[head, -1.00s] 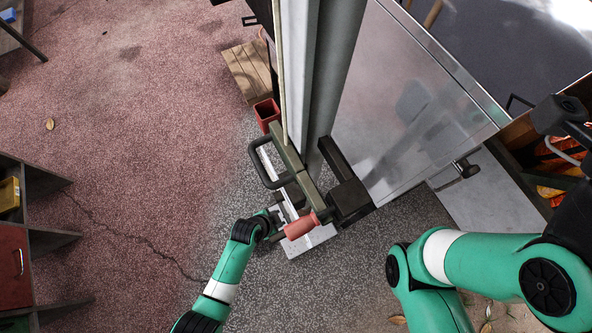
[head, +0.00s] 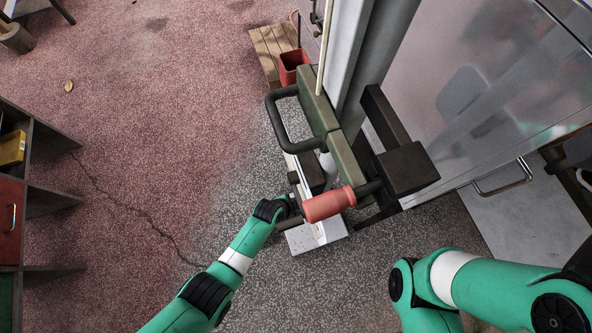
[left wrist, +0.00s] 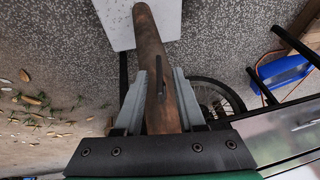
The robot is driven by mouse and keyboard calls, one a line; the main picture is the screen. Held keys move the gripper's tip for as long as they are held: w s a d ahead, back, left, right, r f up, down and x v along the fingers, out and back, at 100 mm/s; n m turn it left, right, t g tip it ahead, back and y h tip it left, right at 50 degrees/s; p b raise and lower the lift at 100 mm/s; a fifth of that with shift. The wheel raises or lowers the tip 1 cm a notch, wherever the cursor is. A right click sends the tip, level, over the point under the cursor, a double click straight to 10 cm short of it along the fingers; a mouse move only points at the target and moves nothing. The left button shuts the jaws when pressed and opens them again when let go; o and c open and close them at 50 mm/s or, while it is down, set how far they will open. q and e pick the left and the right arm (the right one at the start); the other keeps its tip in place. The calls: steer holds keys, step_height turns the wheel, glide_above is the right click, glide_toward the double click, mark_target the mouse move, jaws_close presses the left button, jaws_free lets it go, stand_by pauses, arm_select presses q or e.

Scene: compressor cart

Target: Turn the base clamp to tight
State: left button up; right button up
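In the head view, my left gripper (head: 290,207) is low at the foot of the dark green and black cart frame (head: 342,160), beside a pale base plate (head: 300,240). In the left wrist view, a brown worn bar (left wrist: 150,50) lies between the two grey fingers of my left gripper (left wrist: 161,78), which appear closed against its sides. The bar looks like the clamp's lever, but its pivot is hidden. A salmon-red grip (head: 328,204) sticks out just right of my left gripper, apart from it. My right gripper is out of view; only my right arm shows.
A black looped handle (head: 287,122) rises above the clamp area. A red bin (head: 292,68) stands behind it. A metal panel (head: 470,110) blocks the right side. Open speckled floor (head: 150,120) lies to the left, with a shelf (head: 50,200) at the left edge.

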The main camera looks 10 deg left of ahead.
arm_select(q)
jaws_close()
